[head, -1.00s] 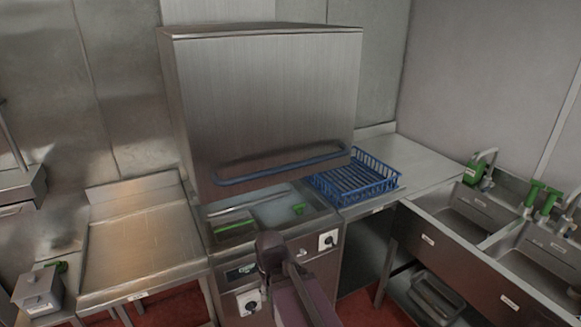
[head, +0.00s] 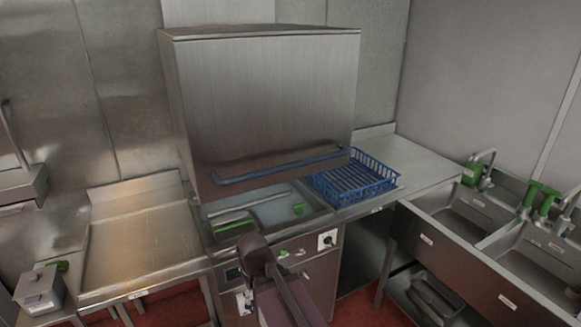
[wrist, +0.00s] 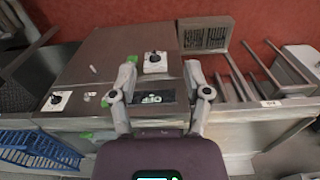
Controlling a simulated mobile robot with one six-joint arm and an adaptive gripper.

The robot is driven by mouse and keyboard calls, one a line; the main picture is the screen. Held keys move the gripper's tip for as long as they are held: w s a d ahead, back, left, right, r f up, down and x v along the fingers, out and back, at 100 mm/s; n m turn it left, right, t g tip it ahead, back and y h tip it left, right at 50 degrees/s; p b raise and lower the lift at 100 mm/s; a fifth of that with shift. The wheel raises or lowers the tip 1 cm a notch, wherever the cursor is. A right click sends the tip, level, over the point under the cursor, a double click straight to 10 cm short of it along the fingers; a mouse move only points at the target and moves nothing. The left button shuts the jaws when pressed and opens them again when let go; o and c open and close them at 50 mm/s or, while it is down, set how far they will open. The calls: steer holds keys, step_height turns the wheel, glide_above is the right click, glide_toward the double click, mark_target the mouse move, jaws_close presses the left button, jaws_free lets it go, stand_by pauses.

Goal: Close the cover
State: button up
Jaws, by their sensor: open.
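The cover (head: 270,95) is a large brushed-steel hood in the head view. It stands raised above the machine base (head: 318,270), with an open gap over the wash well (head: 270,212). A blue bar handle (head: 280,166) runs along its lower front edge. My gripper (wrist: 160,68) is open in the wrist view, with nothing between its fingers. It faces the front of the machine near a dark control panel (wrist: 153,97). In the head view, my arm is in front of the base, lower than the handle. My fingers cannot be made out there.
A blue rack (head: 350,178) sits on the counter right of the machine and also shows in the wrist view (wrist: 38,148). Sinks (head: 470,215) with green-handled fittings are at the right. A bare steel table (head: 135,235) stands at the left. The floor is red.

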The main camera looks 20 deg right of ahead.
steer(key=w, duration=0.1)
steer(key=m+t+y+p, duration=0.7)
steer(key=m+t+p, duration=0.3)
steer(key=m+t, duration=0.45)
glide_toward(294, 166)
steer(key=s, duration=0.2)
steer(key=shift+s+d+r+n, duration=0.1)
steer(key=shift+d+r+n, duration=0.25)
steer(key=shift+d, duration=0.1)
steer(key=shift+f, duration=0.1)
steer(key=b+x, duration=0.2)
steer(key=x, duration=1.2)
steer(key=shift+s+d, duration=0.1)
steer(key=shift+c, duration=0.2)
